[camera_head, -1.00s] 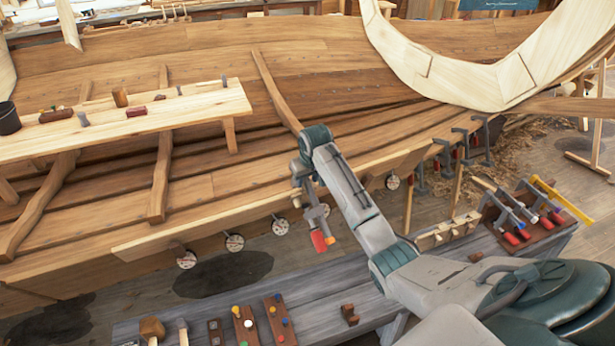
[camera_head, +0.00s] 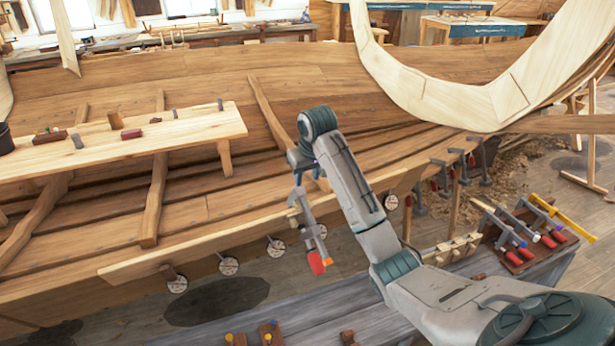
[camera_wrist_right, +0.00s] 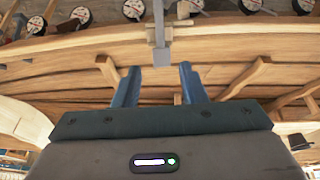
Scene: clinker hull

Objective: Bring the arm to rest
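My right arm reaches in from the lower right in the head view. Its gripper (camera_head: 300,178) is just above a clamp with a red handle (camera_head: 316,262). The clamp sits on the edge of the hull's lower plank (camera_head: 210,238). In the right wrist view my two blue fingers (camera_wrist_right: 160,84) are apart, with nothing gripped between them. The clamp's grey bar (camera_wrist_right: 162,55) shows beyond the fingertips, on the plank edge. In the head view the wrist partly hides the fingers. My left gripper is not in view.
A pale bench (camera_head: 190,135) with small tools stands at left against the hull. Several clamps (camera_head: 470,150) hang on the plank at right. A grey workbench (camera_head: 340,325) with more clamps and blocks lies below. A pale curved frame (camera_head: 450,105) rises at the upper right.

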